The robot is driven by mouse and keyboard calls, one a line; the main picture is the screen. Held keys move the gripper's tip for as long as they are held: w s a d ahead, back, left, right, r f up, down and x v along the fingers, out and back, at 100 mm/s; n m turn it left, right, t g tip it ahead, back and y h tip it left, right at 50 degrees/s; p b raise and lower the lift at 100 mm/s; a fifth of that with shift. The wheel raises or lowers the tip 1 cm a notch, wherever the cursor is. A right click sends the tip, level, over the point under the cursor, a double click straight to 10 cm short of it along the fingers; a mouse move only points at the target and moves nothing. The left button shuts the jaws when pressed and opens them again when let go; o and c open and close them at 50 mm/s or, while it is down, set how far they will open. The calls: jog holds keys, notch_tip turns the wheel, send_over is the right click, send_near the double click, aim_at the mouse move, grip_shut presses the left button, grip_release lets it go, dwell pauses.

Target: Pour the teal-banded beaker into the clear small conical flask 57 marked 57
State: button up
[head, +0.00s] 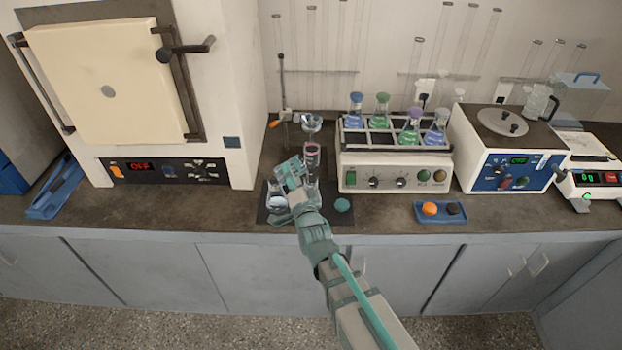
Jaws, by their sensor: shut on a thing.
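My gripper (288,178) is over the dark mat on the bench, in front of the oven's right side. It is shut on a glass thing that looks like the teal-banded beaker, but its own teal fingers hide most of it. A clear glass flask (276,203) stands on the mat (263,217) just below and left of the gripper. It may be flask 57, but no mark is readable. I cannot tell the beaker's tilt or what it holds.
A pink-banded glass vessel (312,150) stands close behind the gripper, near a stand (283,90). A teal disc (342,205) lies to the right. A shaker (395,168) with several stoppered flasks is further right. The oven (215,100) bounds the left.

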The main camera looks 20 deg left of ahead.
jog(key=shift+d+r+m+h+p, duration=0.1)
jog(key=shift+r+m+h+p, duration=0.25)
jog(key=shift+m+p, duration=0.8)
dwell(0.9)
jog(key=shift+w+d+f+m+t+b, duration=0.35)
jog(key=shift+m+b, duration=0.5)
jog(key=shift+b, duration=1.1)
jog(key=shift+d+f+m+b, duration=0.1)
jog(key=shift+f+m+b, duration=0.3)
jog(key=shift+m+b, duration=1)
jog(key=r+n+p, duration=0.1)
jog(key=n+p, duration=0.1)
jog(key=shift+r+p, duration=0.25)
jog(key=shift+p, duration=0.05)
jog(key=n+p, duration=0.1)
jog(key=p, duration=0.2)
jog(key=shift+s+a+r+n+p, duration=0.15)
jog(key=shift+a+r+n+p, duration=0.15)
jog(key=shift+a+r+n, duration=0.1)
jog(key=shift+s+f+n, duration=0.1)
jog(key=shift+f+n, duration=0.2)
jog(key=shift+f, duration=0.15)
jog(key=shift+r, duration=0.1)
jog(key=shift+r+p, duration=0.1)
jog(key=shift+p, duration=0.35)
